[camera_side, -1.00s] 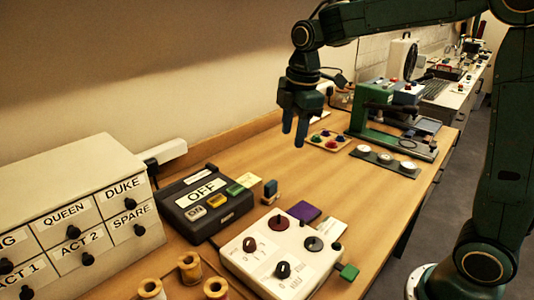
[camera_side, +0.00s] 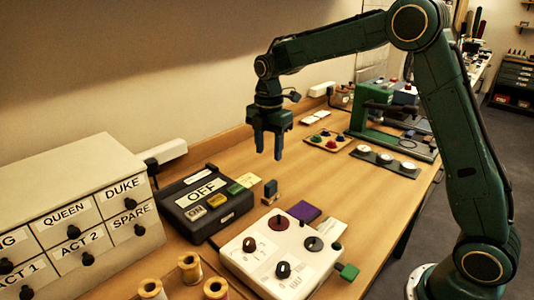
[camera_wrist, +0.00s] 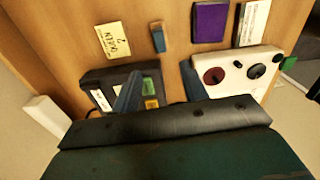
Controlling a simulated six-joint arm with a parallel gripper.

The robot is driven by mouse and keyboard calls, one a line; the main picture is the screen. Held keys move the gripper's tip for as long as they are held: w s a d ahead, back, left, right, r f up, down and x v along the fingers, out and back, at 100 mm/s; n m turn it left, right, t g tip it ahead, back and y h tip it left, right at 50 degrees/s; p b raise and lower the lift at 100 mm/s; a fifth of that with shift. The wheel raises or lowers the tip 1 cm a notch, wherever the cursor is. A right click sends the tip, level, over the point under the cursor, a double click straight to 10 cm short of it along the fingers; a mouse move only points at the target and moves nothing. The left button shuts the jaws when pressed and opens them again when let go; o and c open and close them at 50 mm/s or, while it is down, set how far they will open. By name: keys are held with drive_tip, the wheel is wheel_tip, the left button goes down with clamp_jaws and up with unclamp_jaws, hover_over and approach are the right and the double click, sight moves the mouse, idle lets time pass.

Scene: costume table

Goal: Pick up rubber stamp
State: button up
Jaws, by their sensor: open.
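A small upright block, dark blue with a wooden part, looks like the rubber stamp (camera_side: 270,188). It stands on the wooden table to the right of the black switch box. In the wrist view the stamp (camera_wrist: 158,38) lies beyond my fingertips, roughly centred between them. My gripper (camera_side: 268,152) is open and empty, pointing down above the table, higher than the stamp and apart from it. Its two blue fingers also show in the wrist view (camera_wrist: 159,72).
The black OFF box (camera_side: 203,200) and white knob panel (camera_side: 283,250) flank the stamp. A yellow card (camera_side: 247,180) and purple square (camera_side: 304,210) lie close by. Wooden spools (camera_side: 190,265) and a labelled drawer cabinet (camera_side: 70,205) stand at left. Table behind the stamp is clear.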

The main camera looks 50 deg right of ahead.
sight(269, 185)
wheel_tip(269, 185, down, 8)
drive_tip(key=shift+r, duration=0.1)
idle(0.4)
drive_tip(key=shift+f, duration=2.6)
drive_tip(key=shift+c, duration=0.4)
clamp_jaws()
